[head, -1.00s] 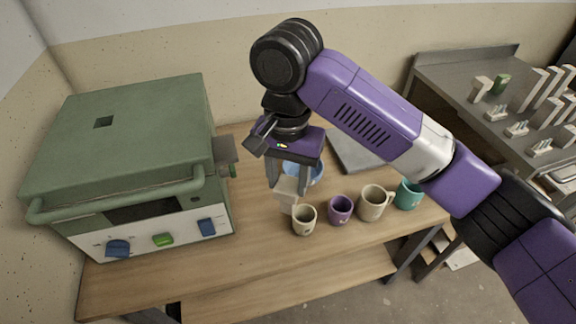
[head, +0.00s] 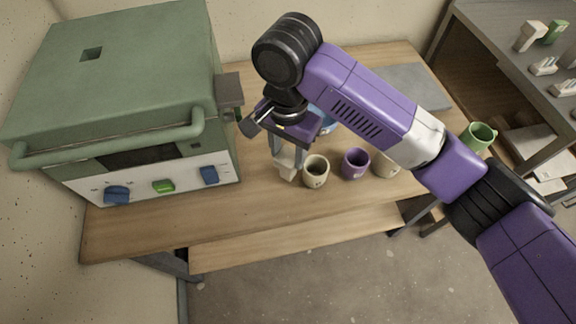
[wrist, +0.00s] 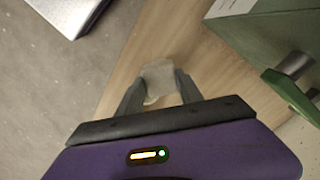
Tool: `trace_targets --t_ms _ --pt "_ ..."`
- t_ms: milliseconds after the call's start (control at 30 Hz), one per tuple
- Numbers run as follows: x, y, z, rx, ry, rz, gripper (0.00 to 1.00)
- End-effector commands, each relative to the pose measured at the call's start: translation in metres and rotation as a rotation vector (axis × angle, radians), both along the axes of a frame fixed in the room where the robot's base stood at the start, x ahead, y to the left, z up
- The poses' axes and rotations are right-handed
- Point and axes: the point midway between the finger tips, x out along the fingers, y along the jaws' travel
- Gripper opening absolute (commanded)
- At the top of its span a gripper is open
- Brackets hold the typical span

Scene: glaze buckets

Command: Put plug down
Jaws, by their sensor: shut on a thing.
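The plug (head: 284,170) is a small cream-white block, partly hidden between the fingers. I cannot tell whether the plug touches the table.
A green kiln-like box (head: 120,75) with knobs stands at left on the wooden table (head: 240,208). A cream mug (head: 316,173) and a purple mug (head: 355,164) stand right of the plug. A green mug (head: 478,137) is beyond my arm. The table's front strip is clear.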

Motion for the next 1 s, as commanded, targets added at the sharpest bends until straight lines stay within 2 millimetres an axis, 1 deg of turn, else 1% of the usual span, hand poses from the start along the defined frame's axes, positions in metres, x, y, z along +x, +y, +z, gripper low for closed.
trace_targets --t_ms 33,100,267,400,500,600,967,1000 --pt "0.0 -0.001 -0.008 -0.002 0.001 -0.001 0.0" --pt "0.0 -0.001 -0.014 -0.001 0.0 -0.001 0.0" --pt "0.0 0.0 -0.026 0.0 0.001 -0.001 0.0" --pt "0.0 -0.001 -0.047 -0.003 0.001 -0.001 0.0" --pt "0.0 -0.001 -0.058 -0.001 0.0 -0.001 0.0" --pt "0.0 0.0 -0.062 0.0 -0.001 -0.001 0.0" --pt "0.0 0.0 -0.064 0.0 0.001 0.0 0.0" --pt "0.0 0.0 -0.064 0.0 0.0 0.0 0.51"
